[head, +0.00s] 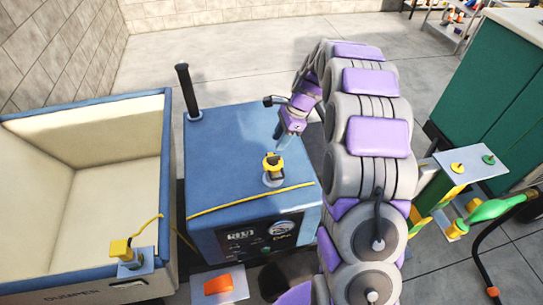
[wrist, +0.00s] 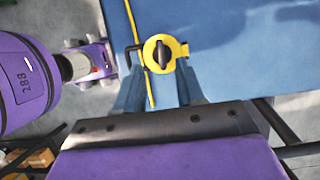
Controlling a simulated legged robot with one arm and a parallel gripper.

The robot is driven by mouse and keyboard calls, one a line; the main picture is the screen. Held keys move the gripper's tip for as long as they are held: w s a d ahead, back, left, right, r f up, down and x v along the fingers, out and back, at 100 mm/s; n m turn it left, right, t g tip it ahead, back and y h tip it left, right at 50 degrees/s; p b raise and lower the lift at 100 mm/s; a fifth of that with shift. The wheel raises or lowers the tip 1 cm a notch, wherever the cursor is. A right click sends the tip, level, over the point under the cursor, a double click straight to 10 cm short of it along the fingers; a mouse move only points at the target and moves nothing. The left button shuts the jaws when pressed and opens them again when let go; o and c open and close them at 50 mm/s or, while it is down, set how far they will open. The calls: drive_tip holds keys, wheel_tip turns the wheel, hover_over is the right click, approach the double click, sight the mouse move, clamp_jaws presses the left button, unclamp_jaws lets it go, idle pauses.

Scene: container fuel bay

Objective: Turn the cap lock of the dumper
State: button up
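A yellow cap lock (head: 272,162) with a black part sits on top of a blue machine (head: 225,150). In the wrist view, the cap (wrist: 151,52) is round with a dark raised knob across its middle and yellow tabs at its side. My gripper (head: 284,142) is above and just behind this cap, pointing down. In the wrist view, my gripper (wrist: 158,78) has its two blue-grey fingers apart, with the cap just beyond the tips and nothing held. Contact cannot be told. Another yellow cap (head: 121,248) is on the bin marked DUMPER (head: 85,275).
A black post (head: 187,92) rises from the blue machine's back left corner. A yellow cord (head: 245,201) runs along its front edge, above a gauge panel (head: 262,236). A green cabinet (head: 490,95) and a green-handled nozzle (head: 490,210) are at the right. Open floor lies behind.

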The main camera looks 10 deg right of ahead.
sight(277, 156)
wheel_tip(277, 156, down, 7)
drive_tip(key=shift+r+b, duration=0.1)
drive_tip(key=shift+b, duration=0.4)
drive_tip(key=shift+a+f, duration=0.25)
drive_tip(key=shift+f, duration=0.05)
drive_tip(key=shift+a+f, duration=0.1)
drive_tip(key=shift+a, duration=0.95)
drive_tip(key=shift+d, duration=0.85)
drive_tip(key=c, duration=0.5)
drive_tip(key=shift+c, duration=0.9)
drive_tip(key=shift+a, duration=0.25)
clamp_jaws()
